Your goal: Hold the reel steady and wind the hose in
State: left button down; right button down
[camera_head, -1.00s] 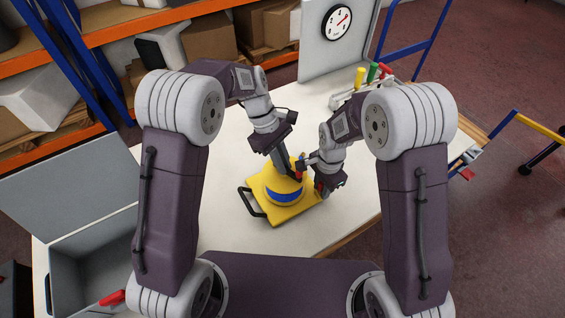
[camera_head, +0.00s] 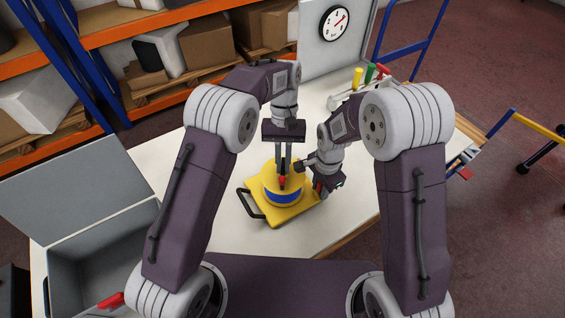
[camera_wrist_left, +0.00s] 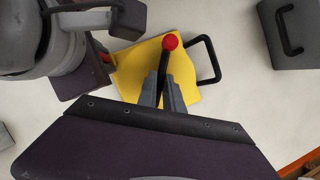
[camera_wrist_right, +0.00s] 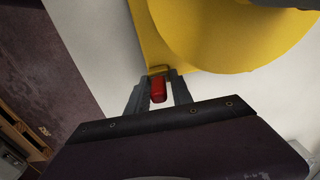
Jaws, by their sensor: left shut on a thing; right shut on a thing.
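The yellow reel (camera_head: 270,178) stands on a yellow base plate (camera_head: 290,217) on the white table, with a blue band (camera_head: 281,198) around its lower part. My left gripper (camera_head: 283,176) comes down over the reel, shut on a black crank handle with a red knob (camera_head: 282,183). In the left wrist view the red knob (camera_wrist_left: 170,42) shows just past the fingers. My right gripper (camera_wrist_right: 158,80) is low at the right edge of the base, shut on a red grip (camera_wrist_right: 158,90) beside the yellow plate. No loose hose can be made out; my arms hide part of the reel.
A black loop handle (camera_head: 252,203) sticks out at the base's left side. An open grey case (camera_head: 100,262) stands at the table's left. A panel with a round gauge (camera_head: 335,23) and coloured handles (camera_head: 371,73) are at the back. The table's front middle is clear.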

aim_at(291, 167)
pick_arm(q)
jog(key=m, duration=0.2)
jog(key=m+y, duration=0.1)
jog(key=m, duration=0.1)
jog(key=shift+d+y, duration=0.15)
jog(key=shift+y, duration=0.15)
jog(key=shift+m+t+y, duration=0.5)
jog(key=shift+m, duration=1.3)
jog(key=shift+s+m, duration=0.1)
jog(key=shift+m, duration=0.2)
jog(key=c, duration=1.5)
grip_release()
jog(key=shift+v, duration=3.75)
jog(key=shift+d, duration=0.15)
